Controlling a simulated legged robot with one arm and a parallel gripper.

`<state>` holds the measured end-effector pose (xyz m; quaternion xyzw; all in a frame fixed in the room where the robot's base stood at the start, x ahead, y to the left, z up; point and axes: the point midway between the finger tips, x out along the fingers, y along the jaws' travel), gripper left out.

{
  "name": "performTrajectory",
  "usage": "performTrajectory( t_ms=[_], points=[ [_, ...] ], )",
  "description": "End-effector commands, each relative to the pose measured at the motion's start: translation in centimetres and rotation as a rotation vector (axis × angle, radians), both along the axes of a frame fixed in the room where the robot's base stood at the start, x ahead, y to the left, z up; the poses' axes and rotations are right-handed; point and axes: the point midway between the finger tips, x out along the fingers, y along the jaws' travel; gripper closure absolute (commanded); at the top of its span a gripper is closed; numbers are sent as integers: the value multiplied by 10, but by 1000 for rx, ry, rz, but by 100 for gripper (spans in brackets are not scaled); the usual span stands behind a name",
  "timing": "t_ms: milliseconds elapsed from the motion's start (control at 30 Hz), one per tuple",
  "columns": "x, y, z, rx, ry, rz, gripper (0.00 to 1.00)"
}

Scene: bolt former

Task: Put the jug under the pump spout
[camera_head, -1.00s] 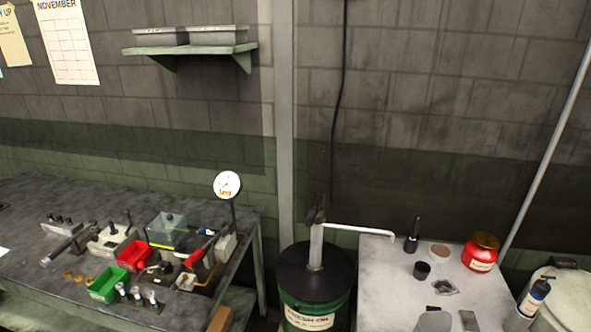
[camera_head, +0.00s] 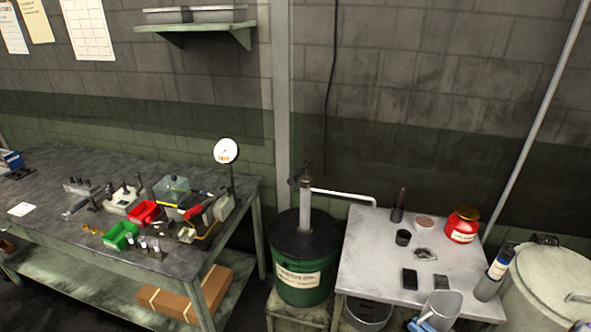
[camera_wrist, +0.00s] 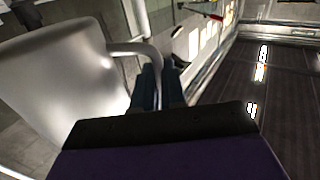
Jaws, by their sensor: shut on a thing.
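The jug (camera_head: 443,306) is a grey metal vessel with an open top, at the bottom right in the head view, in front of the table's near edge. My gripper (camera_head: 424,326) is beside it, blue and partly cut off by the frame edge. In the wrist view the jug (camera_wrist: 55,85) fills the left side, and my gripper (camera_wrist: 160,88) is shut on its handle. The pump spout (camera_head: 345,195) is a pale pipe running right from the pump post (camera_head: 305,210) on the green oil drum (camera_head: 303,282). Its down-turned tip is over the table's back left corner, apart from the jug.
A bucket (camera_head: 367,314) is below. A large pale drum (camera_head: 550,285) stands right, a workbench (camera_head: 60,180) left.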

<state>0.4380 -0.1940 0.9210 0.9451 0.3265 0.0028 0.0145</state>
Motion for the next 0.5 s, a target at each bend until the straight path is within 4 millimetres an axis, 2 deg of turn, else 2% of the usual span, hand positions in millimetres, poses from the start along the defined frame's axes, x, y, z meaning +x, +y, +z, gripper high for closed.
performTrajectory(
  t_ms=[267,367,500],
  points=[
    [46,-4,11,-4,-3,-55,100],
    [67,-3,18,-6,-4,-83,100],
    [106,-2,34,-6,-6,-136,100]
  ],
)
